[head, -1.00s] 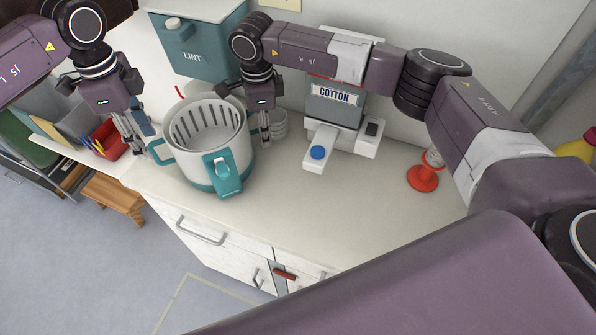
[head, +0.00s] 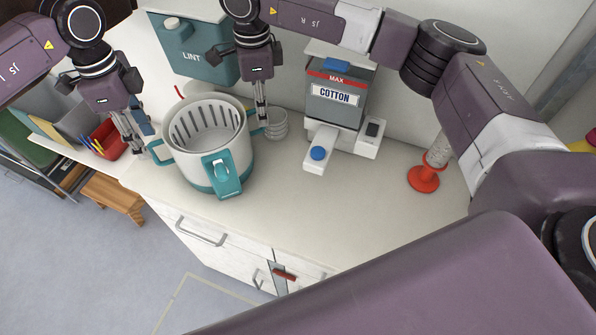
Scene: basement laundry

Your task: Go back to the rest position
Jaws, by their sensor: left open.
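The task names no object, only my two arms. My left gripper (head: 135,147) is at the left of the counter, pointing down, open and empty, beside the left teal handle of a white and teal pot (head: 186,172). My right gripper (head: 262,117) points down at the right side of the pot, in front of a small ribbed grey cup (head: 277,124). Its fingers are seen nearly edge-on, so their gap does not show. Nothing visible hangs from it.
A slotted basket (head: 205,122) sits in the pot. A teal LINT bin (head: 196,52) is on the wall behind. A COTTON dispenser (head: 336,103) and a red-based stand (head: 424,180) are to the right. The front counter (head: 300,215) is clear.

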